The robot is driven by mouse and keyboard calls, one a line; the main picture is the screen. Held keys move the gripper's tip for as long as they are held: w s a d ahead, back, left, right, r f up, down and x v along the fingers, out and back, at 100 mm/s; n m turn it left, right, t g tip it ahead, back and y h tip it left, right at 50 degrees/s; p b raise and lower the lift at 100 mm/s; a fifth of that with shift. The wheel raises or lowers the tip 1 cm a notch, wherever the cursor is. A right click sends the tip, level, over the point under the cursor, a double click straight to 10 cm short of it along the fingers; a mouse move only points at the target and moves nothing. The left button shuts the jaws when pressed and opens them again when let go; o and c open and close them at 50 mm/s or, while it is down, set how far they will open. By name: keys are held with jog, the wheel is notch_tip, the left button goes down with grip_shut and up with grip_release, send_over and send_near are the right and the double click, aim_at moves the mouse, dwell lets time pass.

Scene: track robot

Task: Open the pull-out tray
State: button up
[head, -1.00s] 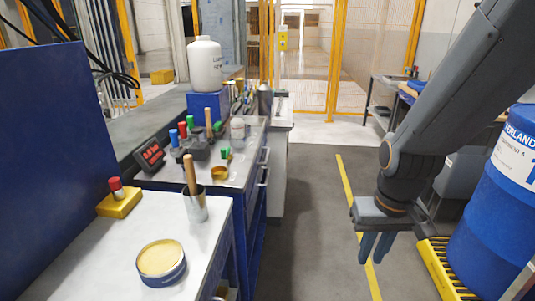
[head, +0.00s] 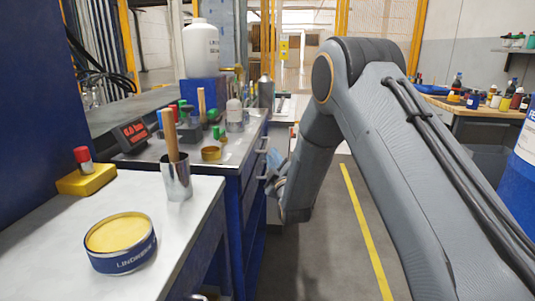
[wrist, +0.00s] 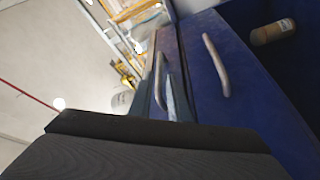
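The blue cabinet (head: 232,185) with metal pull handles stands left of my arm in the head view. One handle (head: 263,146) shows on its front, close to my gripper (head: 274,168). In the tilted wrist view, a long handle (wrist: 216,65) sits on a blue front, and a second handle (wrist: 160,82) lies left of it. Part of a bluish finger shows beside the second handle; I cannot tell whether it touches. The dark gripper body covers the lower wrist view. The finger gap is hidden. I cannot tell which front is the pull-out tray; no front is visibly pulled out.
The nearer bench (head: 60,240) carries a yellow tin (head: 121,244), a metal cup (head: 176,182) and a yellow block with a red knob (head: 85,178). A white jug (head: 200,52) stands further back. Floor is clear beyond my arm, along the yellow line (head: 367,232).

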aim_at(267, 145)
jog(key=x, duration=0.8)
jog(key=shift+s+a+r+b, duration=0.1)
jog(key=shift+b, duration=0.2)
grip_shut()
